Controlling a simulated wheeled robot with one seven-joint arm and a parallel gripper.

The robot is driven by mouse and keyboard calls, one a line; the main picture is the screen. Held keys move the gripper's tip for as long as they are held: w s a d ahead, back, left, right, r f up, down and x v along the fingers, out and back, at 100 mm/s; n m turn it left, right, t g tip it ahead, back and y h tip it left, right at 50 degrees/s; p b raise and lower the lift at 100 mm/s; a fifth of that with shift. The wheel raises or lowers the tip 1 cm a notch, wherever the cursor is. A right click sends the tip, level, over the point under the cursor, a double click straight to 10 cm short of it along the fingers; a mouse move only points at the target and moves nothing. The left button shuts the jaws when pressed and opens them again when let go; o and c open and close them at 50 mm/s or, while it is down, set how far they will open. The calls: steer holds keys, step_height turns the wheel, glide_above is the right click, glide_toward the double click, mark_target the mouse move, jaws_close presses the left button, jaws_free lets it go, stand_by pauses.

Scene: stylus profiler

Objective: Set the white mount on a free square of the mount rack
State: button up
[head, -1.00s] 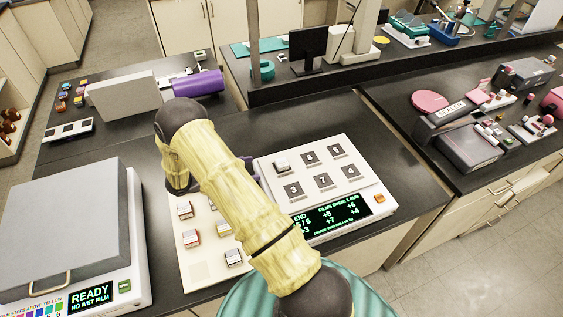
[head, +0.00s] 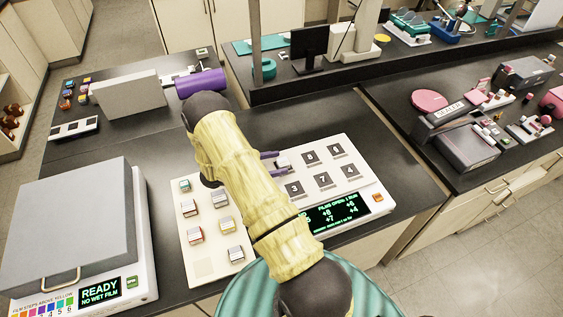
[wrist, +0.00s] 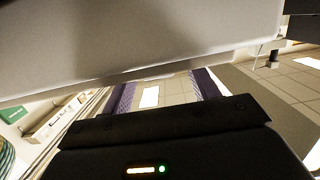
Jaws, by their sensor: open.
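A small white mount (head: 283,163) sits at the upper left of a white console with numbered dark squares (head: 323,180). My gripper (head: 274,163) is open, its purple fingers reaching in from the left, level with the mount. I cannot tell whether they touch it. To the left lies a flat pale rack (head: 204,268) with several mounts (head: 220,199) on it; a bare square shows at its front left. My arm hides part of the rack and console. In the wrist view, the purple fingers (wrist: 165,88) are apart; a large pale surface above them is unclear.
A grey-lidded instrument (head: 66,225) with a READY display stands left of the rack. A purple cylinder (head: 202,83) and a grey panel (head: 128,94) stand behind. Dark bench top is clear behind the console (head: 300,118). Pink-and-grey equipment (head: 460,145) is on the right bench.

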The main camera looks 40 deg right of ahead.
mark_target(282, 161)
steer(key=x, duration=0.3)
steer(key=shift+r+p, duration=0.1)
steer(key=shift+p, duration=0.25)
steer(key=shift+a, duration=0.1)
steer(key=c, duration=1.1)
steer(key=shift+w, duration=0.1)
step_height(282, 161, up, 10)
steer(key=b, duration=0.3)
